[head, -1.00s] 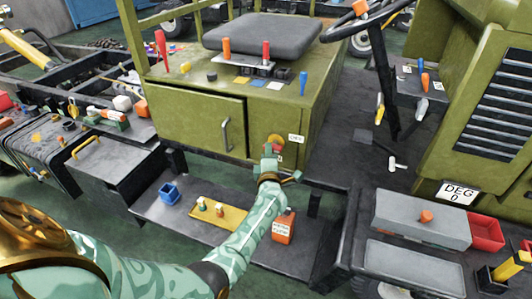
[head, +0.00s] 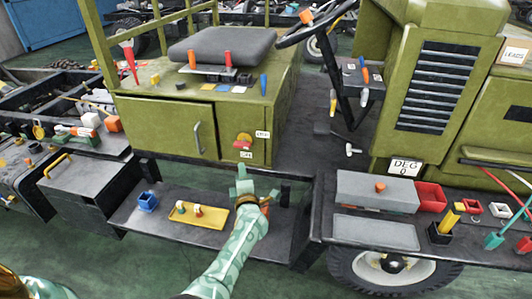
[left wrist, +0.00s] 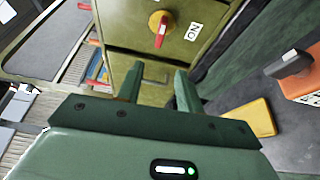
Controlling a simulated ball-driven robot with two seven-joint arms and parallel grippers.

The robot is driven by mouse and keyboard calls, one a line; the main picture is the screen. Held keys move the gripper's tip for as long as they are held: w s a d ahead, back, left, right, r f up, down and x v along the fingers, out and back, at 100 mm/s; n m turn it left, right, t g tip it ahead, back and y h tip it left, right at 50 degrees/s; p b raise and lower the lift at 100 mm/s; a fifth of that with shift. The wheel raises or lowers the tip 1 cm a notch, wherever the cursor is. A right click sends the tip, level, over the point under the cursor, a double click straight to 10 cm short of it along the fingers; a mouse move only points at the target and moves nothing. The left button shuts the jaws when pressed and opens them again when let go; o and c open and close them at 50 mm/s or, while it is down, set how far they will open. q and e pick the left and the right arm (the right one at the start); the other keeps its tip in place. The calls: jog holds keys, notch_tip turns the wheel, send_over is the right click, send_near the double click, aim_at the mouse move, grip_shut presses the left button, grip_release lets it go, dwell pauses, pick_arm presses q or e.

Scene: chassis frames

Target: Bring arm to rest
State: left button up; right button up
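My left arm reaches in from the bottom of the head view, and its gripper (head: 243,180) is over the dark step in front of the olive cabinet. In the left wrist view the two fingers of my left gripper (left wrist: 159,82) stand apart with nothing between them. A red-handled switch on a yellow disc (head: 244,140) is on the cabinet front, above and apart from the gripper. It also shows beyond the fingers in the left wrist view (left wrist: 160,28). My right gripper is not in view.
The step (head: 140,219) carries a blue bin (head: 147,201), a yellow tray (head: 190,222) with small pieces, and an orange box (left wrist: 303,80) near the gripper. A grey case (head: 350,190) and red bin (head: 431,196) stand at right. Green floor is open at front left.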

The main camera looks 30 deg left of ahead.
pick_arm(q)
jog(key=s+d+f+m+h, duration=0.4)
jog(key=d+f+m+h, duration=0.6)
jog(key=f+m, duration=0.55)
jog(key=s+d+f+m+g+h, duration=0.1)
jog(key=s+d+f+m+g, duration=0.2)
jog(key=s+f+m+g, duration=0.85)
jog(key=s+a+f+g, duration=0.1)
jog(key=s+f, duration=0.3)
jog(key=s, duration=1.1)
jog(key=s+a+f+m, duration=0.1)
jog(key=s+f, duration=0.3)
jog(key=s, duration=1)
jog(key=s+a+f+m+g, duration=0.1)
jog(key=s+f, duration=0.4)
jog(key=s, duration=1)
jog(key=shift+s+g, duration=0.35)
jog(key=shift+o, duration=0.3)
